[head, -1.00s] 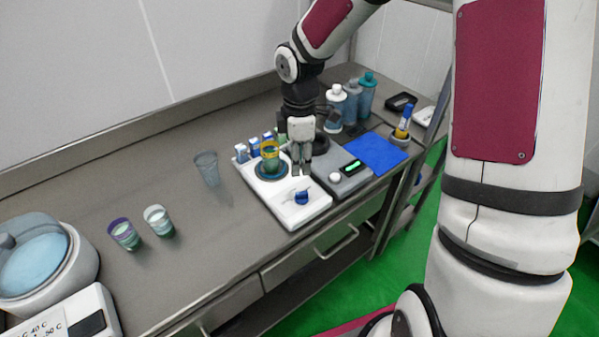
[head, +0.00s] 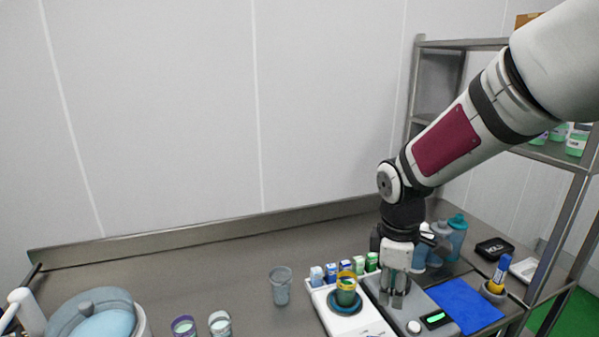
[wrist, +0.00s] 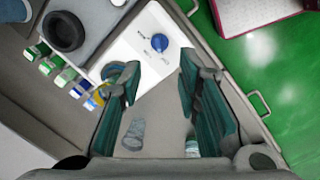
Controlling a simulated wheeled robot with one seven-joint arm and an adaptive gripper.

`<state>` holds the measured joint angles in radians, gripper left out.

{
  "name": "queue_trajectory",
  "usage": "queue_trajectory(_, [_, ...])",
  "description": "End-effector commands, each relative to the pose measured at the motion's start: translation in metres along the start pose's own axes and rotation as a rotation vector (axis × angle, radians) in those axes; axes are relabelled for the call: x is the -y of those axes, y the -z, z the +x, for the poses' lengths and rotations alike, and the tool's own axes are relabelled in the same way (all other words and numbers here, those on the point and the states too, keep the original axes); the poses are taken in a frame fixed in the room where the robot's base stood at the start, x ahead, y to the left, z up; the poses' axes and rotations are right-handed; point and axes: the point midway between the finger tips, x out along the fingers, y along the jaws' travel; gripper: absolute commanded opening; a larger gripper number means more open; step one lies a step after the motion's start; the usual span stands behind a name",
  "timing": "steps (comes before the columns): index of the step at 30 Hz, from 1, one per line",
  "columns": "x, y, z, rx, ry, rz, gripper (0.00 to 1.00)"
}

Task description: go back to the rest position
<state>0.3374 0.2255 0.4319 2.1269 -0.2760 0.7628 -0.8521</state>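My gripper (head: 396,300) hangs at the end of my arm, fingers pointing down, above the counter near the white tray and the grey scale. In the wrist view my gripper (wrist: 155,90) has its two teal finger pads spread wide apart with nothing held between them.
A clear cup (head: 281,285) stands left of the tray, with two more cups by the near edge. Small cartons (head: 331,272) line the tray's back. Bottles (head: 457,236) stand behind my gripper. A blue mat (head: 466,306) lies right, near a metal shelf (head: 548,155). Counter at back left is bare.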

Motion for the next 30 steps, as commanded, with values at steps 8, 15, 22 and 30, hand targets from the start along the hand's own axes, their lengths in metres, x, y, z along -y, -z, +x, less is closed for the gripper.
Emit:
queue_trajectory(8, [0.042, -0.034, -0.083, -0.027, -0.143, 0.384, 0.31])
queue_trajectory(15, [0.09, -0.061, -0.132, -0.155, -0.209, 0.72, 0.31])
queue_trajectory(22, [0.136, -0.08, -0.158, -0.323, -0.197, 0.995, 0.31])
queue_trajectory(30, [0.159, -0.088, -0.164, -0.419, -0.158, 1.13, 0.31])
